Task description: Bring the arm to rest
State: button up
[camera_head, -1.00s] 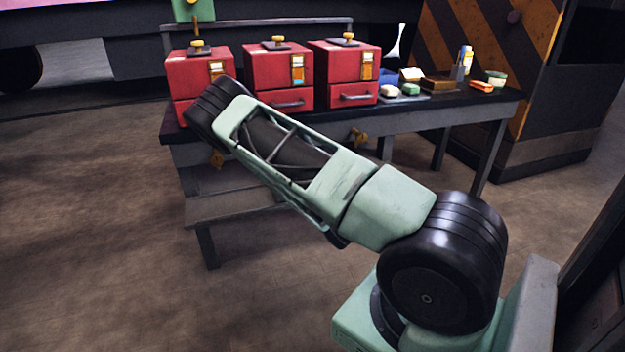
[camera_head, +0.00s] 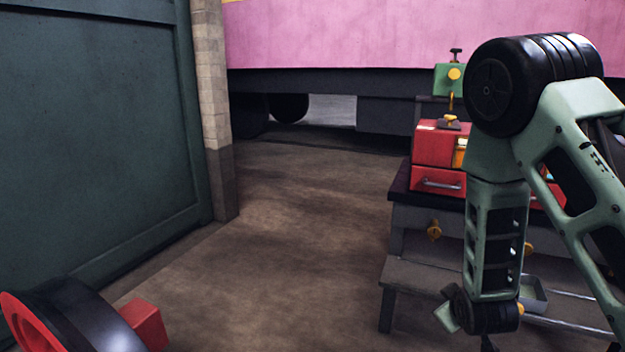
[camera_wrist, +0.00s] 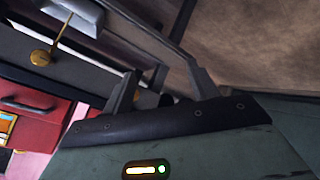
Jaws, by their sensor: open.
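My arm (camera_head: 497,240) stands at the right of the head view, bent at a black joint high up, with its forearm hanging down in front of the workbench. My gripper (camera_wrist: 163,88) shows in the wrist view with its two dark fingers apart and nothing seen between them. In the head view the gripper itself is hard to make out at the lower end of the arm.
The workbench (camera_head: 398,205) carries a red box (camera_head: 437,180) beside my arm; a green box (camera_head: 447,80) stands behind. A metal tray (camera_head: 534,295) is on the low shelf. A red and black object (camera_head: 85,318) is lower left. The middle floor (camera_head: 290,235) is clear.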

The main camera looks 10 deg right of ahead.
jog(key=s+a+r+n+g+y, duration=0.1)
jog(key=s+a+r+g+y, duration=0.25)
jog(key=a, duration=0.65)
jog(key=s+a+r+g+y, duration=0.15)
jog(key=s+a+r, duration=0.35)
jog(key=a, duration=0.5)
jog(key=s+a+r+n+g, duration=0.15)
jog(key=s+r, duration=0.25)
jog(key=s, duration=0.6)
jog(key=s+a+r+n+g, duration=0.1)
jog(key=s+a+r+g, duration=0.25)
jog(key=s, duration=0.55)
notch_tip(320, 180, up, 31)
jog(key=t+p, duration=0.1)
jog(key=p, duration=3)
jog(key=shift+d+r+h+p, duration=0.2)
jog(key=shift+d+h+p, duration=0.15)
jog(key=shift+d+h, duration=0.1)
